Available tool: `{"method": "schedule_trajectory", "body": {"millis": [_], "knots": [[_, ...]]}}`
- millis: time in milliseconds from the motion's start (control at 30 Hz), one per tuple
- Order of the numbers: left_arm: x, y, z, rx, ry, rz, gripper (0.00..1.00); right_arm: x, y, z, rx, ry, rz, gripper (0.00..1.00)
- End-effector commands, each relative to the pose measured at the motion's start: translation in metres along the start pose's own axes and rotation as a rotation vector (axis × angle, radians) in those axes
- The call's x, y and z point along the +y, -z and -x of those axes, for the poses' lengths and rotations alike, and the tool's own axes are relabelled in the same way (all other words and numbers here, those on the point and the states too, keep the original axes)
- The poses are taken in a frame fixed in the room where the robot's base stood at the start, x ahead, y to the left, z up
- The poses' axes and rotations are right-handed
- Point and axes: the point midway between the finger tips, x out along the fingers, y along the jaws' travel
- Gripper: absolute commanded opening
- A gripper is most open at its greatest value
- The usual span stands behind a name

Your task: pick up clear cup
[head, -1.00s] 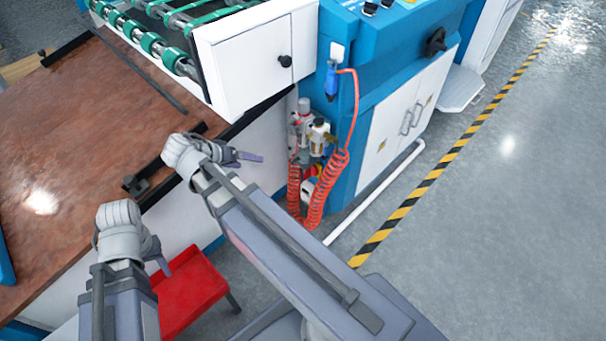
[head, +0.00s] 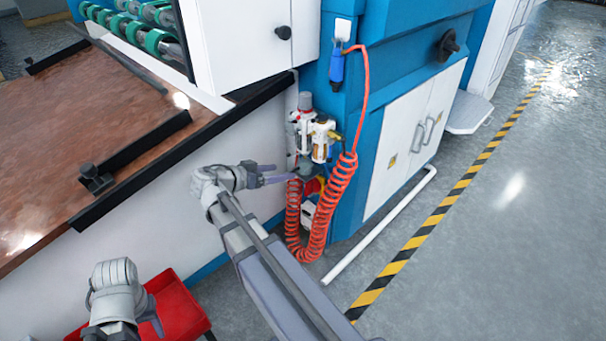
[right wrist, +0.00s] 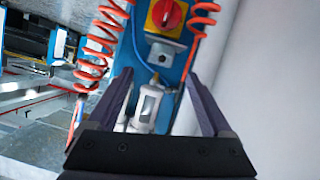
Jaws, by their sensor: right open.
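A pale, clear-looking cup (right wrist: 148,103) in a light frame shows between the fingers of my right gripper (right wrist: 158,76) in the right wrist view. The fingers are apart and do not visibly grip it. In the head view, my right gripper (head: 284,173) is just left of and below the air-unit fittings (head: 318,138) on the blue machine's side. Which part there is the clear cup, I cannot tell in that view. My left gripper (head: 152,312) is low at the left, above a red seat; its jaw opening is unclear.
A coiled red hose (head: 328,200) hangs close beside the right gripper. A red and yellow switch (right wrist: 166,14) is near the cup. The brown table (head: 70,140) with its black edge is at left. The floor at right is clear.

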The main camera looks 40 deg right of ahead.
Motion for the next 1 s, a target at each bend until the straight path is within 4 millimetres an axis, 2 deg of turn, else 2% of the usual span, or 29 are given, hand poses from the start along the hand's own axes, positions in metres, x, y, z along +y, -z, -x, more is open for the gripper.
{"method": "schedule_trajectory", "body": {"millis": [267,533,833,1000], "knots": [[0.001,0.001,-0.010,0.000,0.000,0.000,0.50,0.000,-0.002,-0.024,-0.002,-0.001,0.001,0.85],[0.001,0.001,-0.014,0.001,0.000,0.000,0.50,-0.001,-0.002,-0.034,-0.002,-0.001,0.002,0.85],[0.003,0.002,-0.032,0.000,0.000,0.000,0.50,-0.003,-0.004,-0.074,-0.003,-0.002,0.001,0.85],[0.003,0.002,-0.031,0.000,0.000,0.000,0.50,-0.003,-0.003,-0.077,-0.002,0.001,0.003,0.85]]}}
